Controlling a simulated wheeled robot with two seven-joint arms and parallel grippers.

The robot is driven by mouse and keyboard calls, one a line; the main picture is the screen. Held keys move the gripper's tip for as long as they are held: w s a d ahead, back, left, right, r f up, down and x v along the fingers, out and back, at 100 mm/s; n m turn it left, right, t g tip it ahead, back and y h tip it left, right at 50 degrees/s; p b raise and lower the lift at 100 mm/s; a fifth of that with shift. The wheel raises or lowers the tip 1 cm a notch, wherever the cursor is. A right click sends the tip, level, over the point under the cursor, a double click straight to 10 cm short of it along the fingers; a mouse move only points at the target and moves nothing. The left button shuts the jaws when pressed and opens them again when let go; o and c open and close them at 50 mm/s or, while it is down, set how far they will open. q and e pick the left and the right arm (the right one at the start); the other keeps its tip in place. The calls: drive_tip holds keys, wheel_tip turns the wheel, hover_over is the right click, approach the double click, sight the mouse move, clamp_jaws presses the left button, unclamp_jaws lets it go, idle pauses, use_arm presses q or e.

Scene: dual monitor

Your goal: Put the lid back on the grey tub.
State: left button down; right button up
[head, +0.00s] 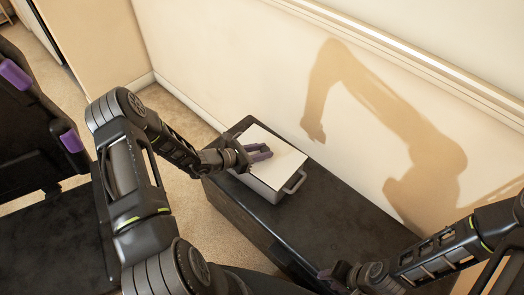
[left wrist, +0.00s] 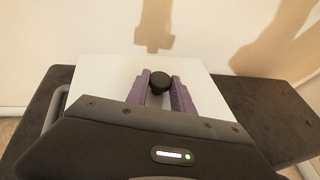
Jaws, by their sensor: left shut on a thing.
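The grey tub (head: 268,190) stands on a dark bench, with its side handle (head: 295,182) facing right. The white lid (head: 283,156) lies over the tub's top; I cannot tell whether it is fully seated. In the left wrist view the lid (left wrist: 112,73) has a round black knob (left wrist: 160,76) in its middle. My left gripper (head: 262,153) is over the lid, its purple fingers (left wrist: 160,88) shut on the knob from both sides. My right gripper (head: 334,275) is low at the bottom of the head view, away from the tub; its fingers are too unclear to read.
The dark bench (head: 345,210) is clear to the right of the tub. A cream wall (head: 240,60) rises close behind it, with my arm's shadow on it. A black chair-like object with purple parts (head: 70,140) stands at the left, and carpet (head: 185,105) lies between.

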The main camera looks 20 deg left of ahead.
use_arm(q)
drive_tip(key=shift+f, duration=0.15)
drive_tip(key=c, duration=1.1)
unclamp_jaws()
drive_tip(key=shift+r, duration=0.2)
drive_tip(key=v, duration=1.2)
